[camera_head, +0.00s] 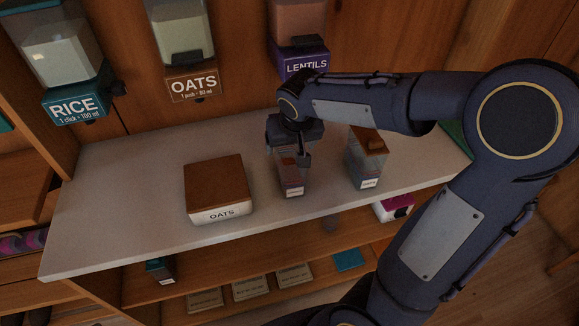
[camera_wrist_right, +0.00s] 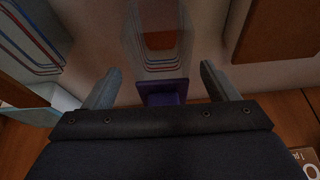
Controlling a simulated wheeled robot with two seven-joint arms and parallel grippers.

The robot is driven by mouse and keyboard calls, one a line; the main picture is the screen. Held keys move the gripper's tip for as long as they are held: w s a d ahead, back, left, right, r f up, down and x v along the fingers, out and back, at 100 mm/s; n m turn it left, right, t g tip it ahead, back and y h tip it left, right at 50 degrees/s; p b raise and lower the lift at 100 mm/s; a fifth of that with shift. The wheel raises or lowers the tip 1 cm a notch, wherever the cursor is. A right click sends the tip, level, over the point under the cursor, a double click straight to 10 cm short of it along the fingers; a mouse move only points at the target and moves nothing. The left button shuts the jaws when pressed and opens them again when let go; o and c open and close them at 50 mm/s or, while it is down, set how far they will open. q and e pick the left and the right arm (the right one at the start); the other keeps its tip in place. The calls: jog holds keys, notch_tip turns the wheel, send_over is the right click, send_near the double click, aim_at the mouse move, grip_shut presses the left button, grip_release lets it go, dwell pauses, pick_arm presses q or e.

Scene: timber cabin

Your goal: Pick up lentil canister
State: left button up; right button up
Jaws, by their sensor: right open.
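A clear, narrow canister with reddish-brown contents (camera_head: 292,180) stands upright on the pale counter, directly below the purple LENTILS dispenser; its small label is too small to read. My right gripper (camera_head: 290,158) is above it, pointing down, with its fingers at the canister's upper part. In the right wrist view, the open fingers (camera_wrist_right: 160,75) are apart on either side of the canister's line. The clear canister (camera_wrist_right: 158,55) shows beyond and between them, with a purple piece nearer the camera. Contact cannot be told. My gripper hides the canister's top. My left gripper is not in view.
A brown-lidded OATS box (camera_head: 219,213) stands left of the canister. Another clear canister (camera_head: 366,165) stands close on the right. The RICE (camera_head: 75,105), OATS (camera_head: 193,83) and LENTILS (camera_head: 304,65) dispensers hang behind. The counter's left end (camera_head: 110,215) is clear.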

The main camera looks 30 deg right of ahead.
jog(key=shift+x, duration=1.5)
jog(key=shift+a, duration=0.1)
jog(key=c, duration=1.6)
jog(key=shift+w+r, duration=0.1)
jog(key=shift+r, duration=0.1)
jog(key=shift+s+a+r+b, duration=0.3)
jog(key=shift+s+a+r, duration=0.9)
jog(key=shift+s+r, duration=0.85)
jog(key=shift+s+a+r+b, duration=0.25)
jog(key=shift+s+a+r, duration=0.95)
jog(key=shift+s+r, duration=0.85)
jog(key=shift+s+a+r+b, duration=0.3)
jog(key=shift+s+a+r, duration=0.95)
jog(key=shift+s+r, duration=0.8)
jog(key=shift+w+r, duration=0.15)
jog(key=shift+r, duration=0.05)
